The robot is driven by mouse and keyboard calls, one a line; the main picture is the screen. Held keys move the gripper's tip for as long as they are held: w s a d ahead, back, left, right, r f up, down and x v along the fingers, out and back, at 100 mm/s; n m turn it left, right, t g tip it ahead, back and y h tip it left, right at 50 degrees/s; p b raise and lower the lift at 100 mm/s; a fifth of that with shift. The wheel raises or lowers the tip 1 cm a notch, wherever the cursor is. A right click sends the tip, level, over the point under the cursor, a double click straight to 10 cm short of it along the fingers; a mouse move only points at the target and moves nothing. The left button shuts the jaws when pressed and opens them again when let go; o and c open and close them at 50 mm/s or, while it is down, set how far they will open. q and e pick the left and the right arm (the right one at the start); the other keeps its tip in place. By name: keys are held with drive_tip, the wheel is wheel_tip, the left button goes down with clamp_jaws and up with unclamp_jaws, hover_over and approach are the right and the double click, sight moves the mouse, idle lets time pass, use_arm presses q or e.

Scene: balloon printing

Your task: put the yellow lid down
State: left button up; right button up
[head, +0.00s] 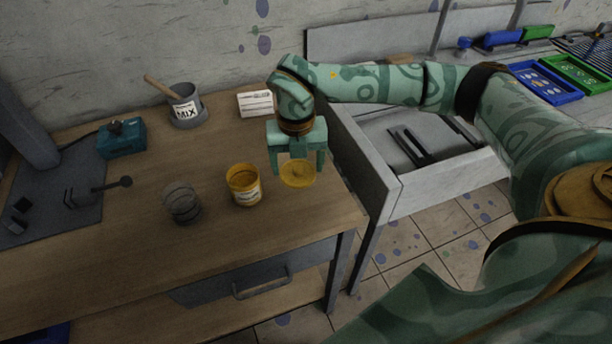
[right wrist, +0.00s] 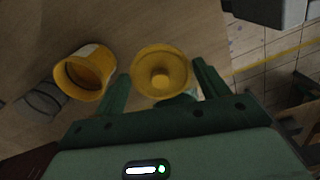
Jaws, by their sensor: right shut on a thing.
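The yellow lid (head: 297,174) is a round disc held between the fingers of my right gripper (head: 298,166), at the right part of the wooden table. The right wrist view shows the lid (right wrist: 161,71) with a raised knob in its middle, between the two green fingers (right wrist: 160,84). The gripper is shut on it. I cannot tell whether the lid touches the table or hangs just above it. The open yellow pot (head: 244,187) stands upright just left of the lid, apart from it; it also shows in the wrist view (right wrist: 86,73). My left gripper is not in view.
A grey wire-like cup (head: 181,203) stands left of the pot. A MIX pot (head: 187,108), a white box (head: 255,104) and a teal box (head: 122,138) are farther back. The wooden table (head: 290,225) is bare in front of the lid. A grey drawer unit (head: 385,190) is at the right.

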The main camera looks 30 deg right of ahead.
sight(305, 161)
drive_tip(key=d+f, duration=0.1)
drive_tip(key=f, duration=0.1)
drive_tip(key=w+d+f+b, duration=0.1)
drive_tip(key=shift+d+f, duration=0.35)
drive_tip(key=shift+f, duration=0.05)
drive_tip(key=f, duration=0.1)
drive_tip(key=f+b, duration=0.1)
drive_tip(key=f, duration=0.1)
drive_tip(key=shift+w+d+f, duration=0.15)
drive_tip(key=shift+d+f, duration=0.05)
drive_tip(key=shift+f, duration=0.1)
drive_tip(key=o, duration=0.9)
wheel_tip(305, 161, up, 12)
drive_tip(key=p, duration=0.3)
drive_tip(key=shift+r, duration=0.15)
